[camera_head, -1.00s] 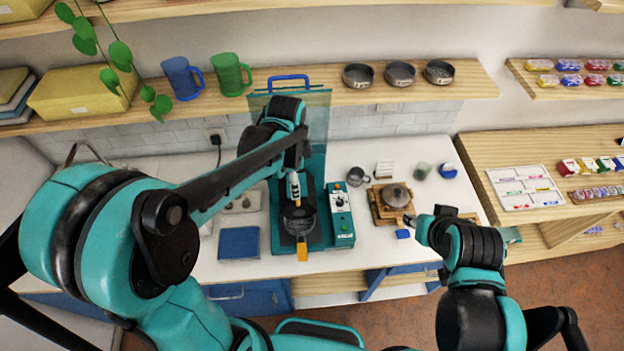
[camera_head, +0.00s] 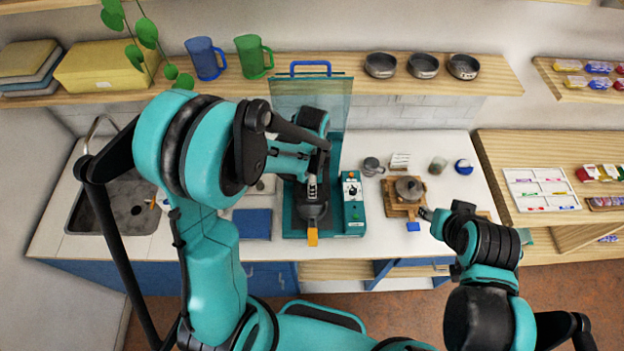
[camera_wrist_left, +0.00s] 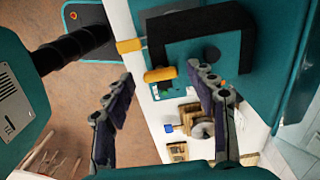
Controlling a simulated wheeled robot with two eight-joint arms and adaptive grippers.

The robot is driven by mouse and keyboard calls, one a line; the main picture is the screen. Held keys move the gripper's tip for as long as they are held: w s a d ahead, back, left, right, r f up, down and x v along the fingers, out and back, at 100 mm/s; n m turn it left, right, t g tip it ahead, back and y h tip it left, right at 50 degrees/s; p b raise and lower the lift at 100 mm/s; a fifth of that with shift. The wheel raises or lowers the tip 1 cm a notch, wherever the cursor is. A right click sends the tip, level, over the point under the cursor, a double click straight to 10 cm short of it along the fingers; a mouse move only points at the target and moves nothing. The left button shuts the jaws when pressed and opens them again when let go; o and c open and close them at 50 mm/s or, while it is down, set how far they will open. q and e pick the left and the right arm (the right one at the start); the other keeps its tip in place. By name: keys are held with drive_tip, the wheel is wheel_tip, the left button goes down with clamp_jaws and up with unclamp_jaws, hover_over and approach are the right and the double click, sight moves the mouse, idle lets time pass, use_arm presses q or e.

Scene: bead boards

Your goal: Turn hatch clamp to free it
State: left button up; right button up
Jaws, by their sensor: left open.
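A teal machine (camera_head: 352,212) stands on the counter, with a see-through panel (camera_head: 283,95) upright behind it. A dark round part with an orange tab (camera_head: 312,237) sits at its front. In the left wrist view a black bracket (camera_wrist_left: 195,28) carries a yellow knob (camera_wrist_left: 160,74); it seems to be the clamp. My left gripper (camera_head: 312,188) is over the machine, partly hidden by its arm. In the left wrist view its fingers (camera_wrist_left: 160,82) are wide apart, with the knob seen between their tips; contact cannot be told. My right gripper (camera_head: 428,214) is near the wooden board; its jaws are unclear.
A blue pad (camera_head: 252,224) lies left of the machine. A wooden board (camera_head: 390,207) with a round lidded pot (camera_head: 409,188) and a metal cup (camera_head: 372,166) stand right of it. A sink (camera_head: 85,213) is at left. A shelf (camera_head: 330,91) with mugs and bowls runs behind.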

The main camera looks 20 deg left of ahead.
use_arm(q)
drive_tip(key=c, duration=1.2)
drive_tip(key=shift+o, duration=0.2)
drive_tip(key=n+b, duration=0.3)
drive_tip(key=shift+f+n, duration=0.15)
drive_tip(key=shift+n, duration=0.25)
drive_tip(key=n+b, duration=0.2)
drive_tip(key=n, duration=0.2)
drive_tip(key=shift+n, duration=0.3)
drive_tip(key=n+b, duration=0.2)
drive_tip(key=n, duration=0.2)
drive_tip(key=n+b, duration=0.2)
drive_tip(key=n, duration=0.3)
drive_tip(key=shift+n, duration=0.4)
